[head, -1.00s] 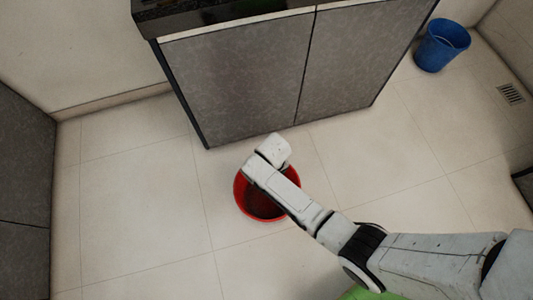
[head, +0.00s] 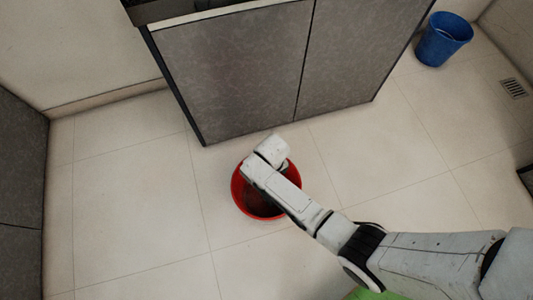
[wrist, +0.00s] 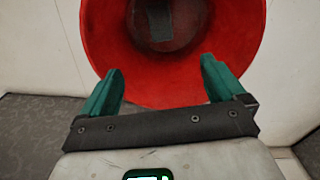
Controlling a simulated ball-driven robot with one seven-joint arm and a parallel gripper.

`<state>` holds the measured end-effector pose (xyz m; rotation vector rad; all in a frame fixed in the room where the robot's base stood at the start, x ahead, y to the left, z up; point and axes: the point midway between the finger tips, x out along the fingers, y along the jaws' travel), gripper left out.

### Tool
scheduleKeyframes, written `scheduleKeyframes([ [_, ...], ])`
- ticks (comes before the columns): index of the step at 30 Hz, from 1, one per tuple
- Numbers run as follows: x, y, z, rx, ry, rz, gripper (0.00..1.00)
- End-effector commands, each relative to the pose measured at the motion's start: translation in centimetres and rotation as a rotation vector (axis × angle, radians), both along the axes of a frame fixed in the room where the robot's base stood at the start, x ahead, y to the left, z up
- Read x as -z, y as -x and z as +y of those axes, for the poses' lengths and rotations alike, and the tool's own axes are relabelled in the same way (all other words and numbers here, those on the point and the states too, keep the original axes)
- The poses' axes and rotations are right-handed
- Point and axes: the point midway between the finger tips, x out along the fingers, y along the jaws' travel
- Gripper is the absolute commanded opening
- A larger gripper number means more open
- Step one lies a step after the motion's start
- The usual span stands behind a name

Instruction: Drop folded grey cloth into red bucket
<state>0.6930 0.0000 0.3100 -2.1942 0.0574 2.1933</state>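The red bucket (head: 238,192) stands on the floor under the end of my arm in the head view, partly covered by it. In the wrist view the bucket (wrist: 120,60) opens ahead of my gripper (wrist: 162,70). The teal fingers are wide apart with nothing between them. A small grey flat piece, which looks like the folded grey cloth (wrist: 160,20), lies inside the bucket on its dark bottom. The fingertips overlap the near part of the bucket in the picture; I cannot tell their exact height above it. The fingers are hidden in the head view.
A grey cabinet (head: 235,75) stands just behind the bucket. A blue bucket (head: 443,40) is at the upper right, near a floor drain (head: 513,88). A green thing (head: 375,293) shows partly at the bottom edge. The tiled floor to the left is clear.

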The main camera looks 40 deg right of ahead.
Motion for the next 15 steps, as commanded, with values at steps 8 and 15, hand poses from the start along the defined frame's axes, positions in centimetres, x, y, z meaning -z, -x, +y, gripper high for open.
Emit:
scheduleKeyframes([
  [8,-0.1,0.0,0.0,0.000,0.000,0.000,1.00],
  [15,-3.1,0.0,0.0,0.000,0.000,-0.001,1.00],
])
